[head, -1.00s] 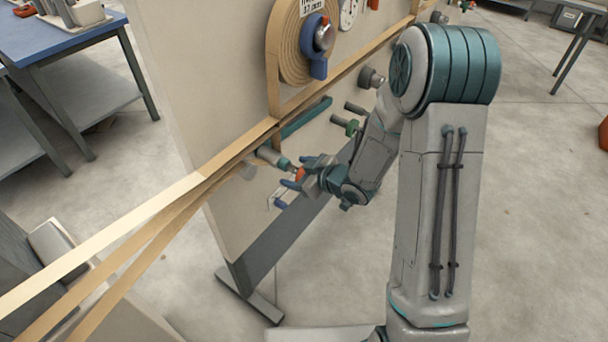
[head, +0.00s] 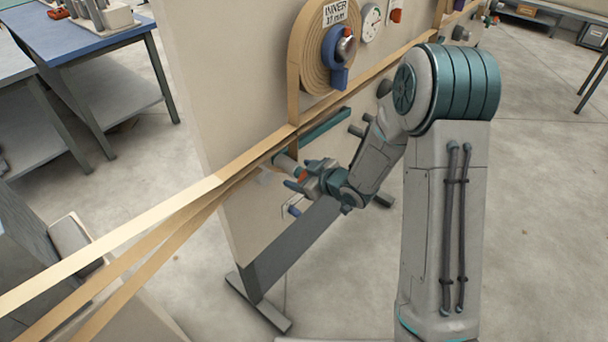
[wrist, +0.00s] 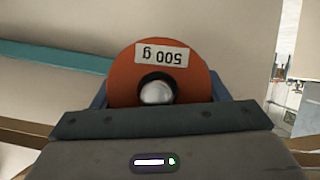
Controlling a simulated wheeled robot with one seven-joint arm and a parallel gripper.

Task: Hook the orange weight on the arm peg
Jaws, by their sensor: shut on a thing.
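The orange weight (wrist: 123,80) is a disc with an upside-down "500 g" label in the wrist view. My gripper (head: 303,174) is shut on it, with blue fingers on both sides. A round silver end shows inside the disc's dark centre hole; I cannot tell how far it reaches in. In the head view only a sliver of the weight (head: 303,176) shows between the fingers. The teal arm (head: 325,124) slants down-left along the panel; it also shows in the wrist view (wrist: 50,56). The grey arm peg (head: 285,162) is at its lower end, close to the weight.
Tan strips (head: 110,245) run across the panel (head: 235,70) and out to the lower left, just above my gripper. A small blue-tipped hook (head: 291,210) is below my gripper.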

